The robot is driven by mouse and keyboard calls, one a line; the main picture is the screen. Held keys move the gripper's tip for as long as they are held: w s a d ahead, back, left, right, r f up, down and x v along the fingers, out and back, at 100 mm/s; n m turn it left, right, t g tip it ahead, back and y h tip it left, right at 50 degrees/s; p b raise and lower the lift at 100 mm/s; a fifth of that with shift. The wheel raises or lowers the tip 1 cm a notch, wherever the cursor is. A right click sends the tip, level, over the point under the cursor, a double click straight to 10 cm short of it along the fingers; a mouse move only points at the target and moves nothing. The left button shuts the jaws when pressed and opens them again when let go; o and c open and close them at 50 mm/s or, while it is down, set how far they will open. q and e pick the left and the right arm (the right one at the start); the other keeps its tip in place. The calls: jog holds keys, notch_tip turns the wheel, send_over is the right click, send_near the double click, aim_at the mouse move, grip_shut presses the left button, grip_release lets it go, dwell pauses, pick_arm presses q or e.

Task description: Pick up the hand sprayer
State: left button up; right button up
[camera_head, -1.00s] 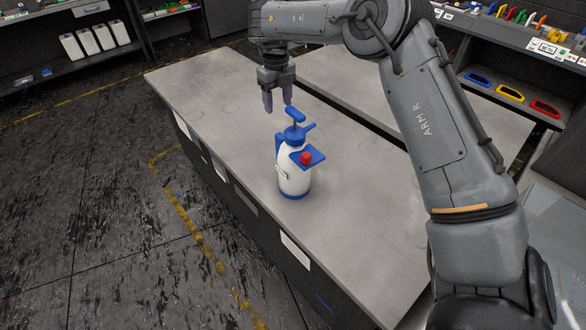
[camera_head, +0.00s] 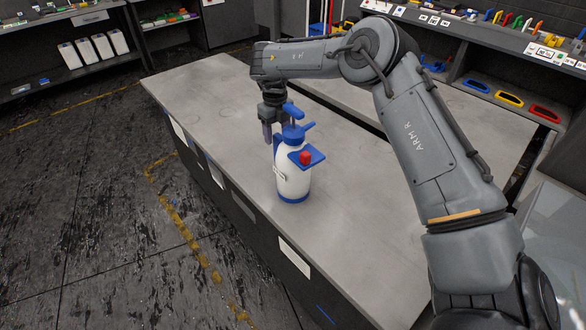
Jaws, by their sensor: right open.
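The hand sprayer (camera_head: 292,180) stands upright on the grey workbench (camera_head: 350,235). It has a white body, a blue base, a blue top with a pump handle, and a red knob. My right gripper (camera_head: 273,134) points down just behind and to the left of the sprayer's top. It is open. One finger shows to the left of the pump handle, and the sprayer's top partly hides the other. I cannot tell whether the fingers touch the sprayer. My left gripper is not in view.
Several white containers (camera_head: 94,50) stand on a shelf at the far left. Blue, yellow and red trays (camera_head: 510,99) sit on a shelf at the right. The bench is clear around the sprayer. A dark gap (camera_head: 350,118) runs behind this bench top.

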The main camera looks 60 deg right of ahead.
aim_at(278, 147)
jog(key=shift+f+b, duration=0.7)
jog(key=shift+f, duration=2.4)
grip_shut()
